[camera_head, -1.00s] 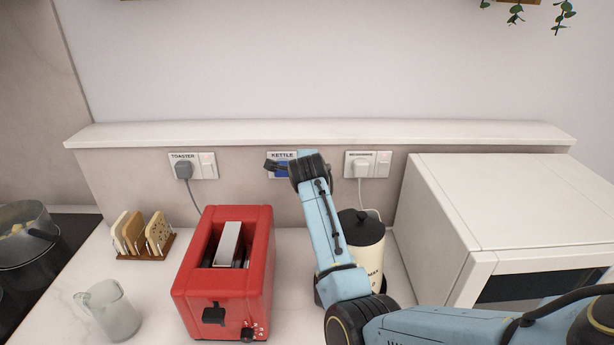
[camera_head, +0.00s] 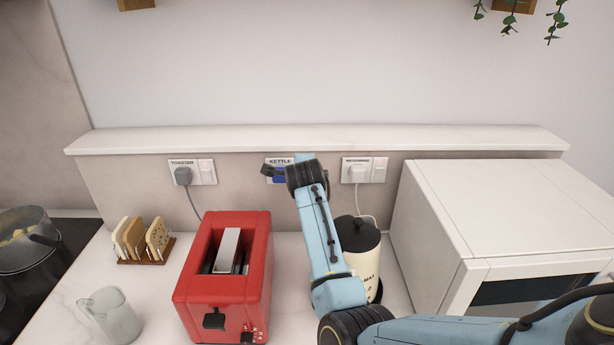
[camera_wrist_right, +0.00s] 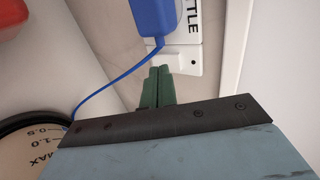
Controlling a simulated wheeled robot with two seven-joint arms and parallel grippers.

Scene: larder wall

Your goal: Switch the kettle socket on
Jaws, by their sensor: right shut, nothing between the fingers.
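The kettle socket (camera_head: 277,161) is a white wall plate labelled KETTLE, with a blue plug in it. My right arm partly hides it in the head view. In the right wrist view the socket plate (camera_wrist_right: 187,55) and the blue plug (camera_wrist_right: 154,17) show close up. My right gripper (camera_wrist_right: 159,70) is shut and empty, its green fingertips at the plate's lower end in that view. I cannot tell whether they touch it. The switch and its position are not clear. The cream kettle (camera_head: 360,262) with a black lid stands behind my arm. My left gripper is not in view.
A red toaster (camera_head: 190,290) stands left of my arm, under the toaster socket (camera_head: 206,171). A toast rack (camera_head: 145,258), glass jug (camera_head: 112,318) and ledge (camera_head: 320,138) are near.

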